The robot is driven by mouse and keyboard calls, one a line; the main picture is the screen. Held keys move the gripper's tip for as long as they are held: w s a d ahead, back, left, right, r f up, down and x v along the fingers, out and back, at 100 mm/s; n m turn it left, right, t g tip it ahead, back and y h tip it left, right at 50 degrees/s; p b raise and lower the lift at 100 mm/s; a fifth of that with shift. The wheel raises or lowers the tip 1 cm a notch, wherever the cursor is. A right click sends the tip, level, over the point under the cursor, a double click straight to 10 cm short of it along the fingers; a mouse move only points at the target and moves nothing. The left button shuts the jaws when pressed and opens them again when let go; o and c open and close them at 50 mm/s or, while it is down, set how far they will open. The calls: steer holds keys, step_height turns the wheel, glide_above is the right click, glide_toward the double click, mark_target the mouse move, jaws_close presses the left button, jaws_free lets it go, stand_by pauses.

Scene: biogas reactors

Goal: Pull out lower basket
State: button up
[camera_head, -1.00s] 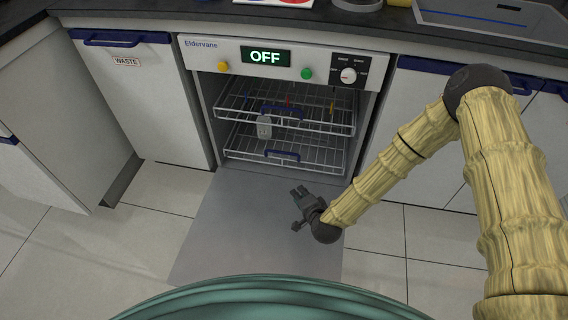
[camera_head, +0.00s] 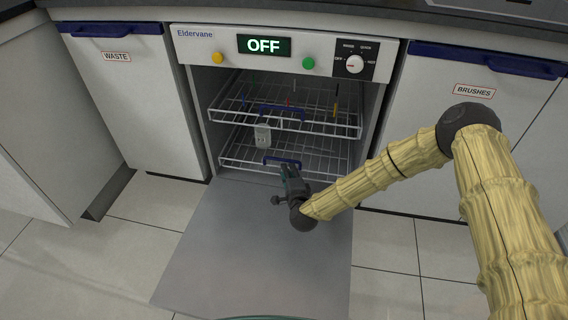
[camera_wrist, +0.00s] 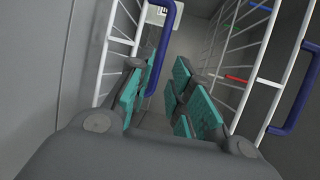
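The lower basket (camera_head: 235,160) is a white wire rack low in the open dishwasher, with a blue handle (camera_head: 282,161) at its front. In the wrist view the lower basket (camera_wrist: 112,50) is at the left, with its blue handle (camera_wrist: 163,42) ahead. My gripper (camera_head: 289,172) is at the front of the lower basket, by the handle. In the wrist view my gripper (camera_wrist: 165,80) is open, teal pads apart. The handle's near end shows in the gap, close to the left finger; I cannot tell if they touch.
The upper basket (camera_head: 230,115) sits just above, with its own blue handle (camera_wrist: 298,90) at the right in the wrist view. A white object (camera_head: 262,136) shows inside the dishwasher. The lowered door (camera_head: 250,250) lies flat in front. Cabinets flank both sides.

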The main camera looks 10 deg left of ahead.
mark_target(284, 159)
steer(key=b+x, duration=0.3)
steer(key=x, duration=0.5)
jaws_close()
